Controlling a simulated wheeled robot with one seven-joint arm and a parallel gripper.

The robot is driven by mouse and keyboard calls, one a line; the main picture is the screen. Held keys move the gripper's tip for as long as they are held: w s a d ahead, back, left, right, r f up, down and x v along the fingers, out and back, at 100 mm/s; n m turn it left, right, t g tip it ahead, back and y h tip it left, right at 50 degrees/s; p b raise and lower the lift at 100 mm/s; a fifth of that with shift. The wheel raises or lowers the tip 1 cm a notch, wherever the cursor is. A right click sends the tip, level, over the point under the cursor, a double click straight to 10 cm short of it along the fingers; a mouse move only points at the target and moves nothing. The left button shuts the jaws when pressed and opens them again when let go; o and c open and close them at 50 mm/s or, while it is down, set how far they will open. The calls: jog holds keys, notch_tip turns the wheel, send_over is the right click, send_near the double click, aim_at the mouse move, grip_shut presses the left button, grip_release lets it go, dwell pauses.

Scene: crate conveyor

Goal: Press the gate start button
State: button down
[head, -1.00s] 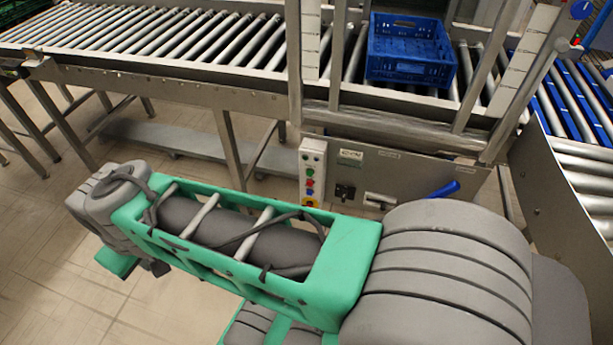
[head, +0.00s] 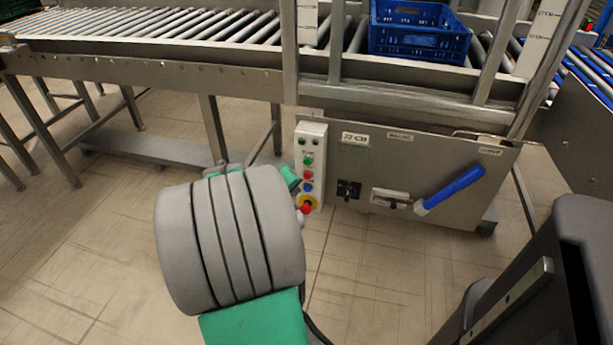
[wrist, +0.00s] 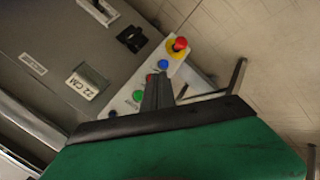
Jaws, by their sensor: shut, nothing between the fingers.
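The white button panel (head: 322,140) hangs on the conveyor's side. It carries a green button (head: 308,160), a red button (head: 308,175), a blue button (head: 308,187) and a red mushroom knob on a yellow base (head: 306,204). The labels are too small to read, so I cannot tell which one is marked gate start. In the wrist view my gripper (wrist: 156,82) is shut and empty. Its tips overlap the panel by the red button, between the green button (wrist: 138,96) and the blue button (wrist: 163,64). I cannot tell whether they touch. My arm hides most of the gripper in the head view.
A blue crate (head: 418,42) sits on the roller conveyor (head: 140,27) behind the gate frame. A dark switch (head: 348,190) and a blue-handled lever (head: 450,191) are right of the panel. Conveyor legs (head: 214,130) stand at left. The floor (head: 90,235) is clear at left.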

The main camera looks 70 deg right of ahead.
aim_at(307, 162)
jog(key=shift+s+d, duration=0.1)
jog(key=w+d+b, duration=0.1)
jog(key=d, duration=0.7)
jog(key=shift+w+d, duration=0.25)
jog(key=shift+d, duration=0.1)
dwell(1.9)
jog(key=shift+w+d, duration=0.1)
jog(key=shift+d, duration=0.25)
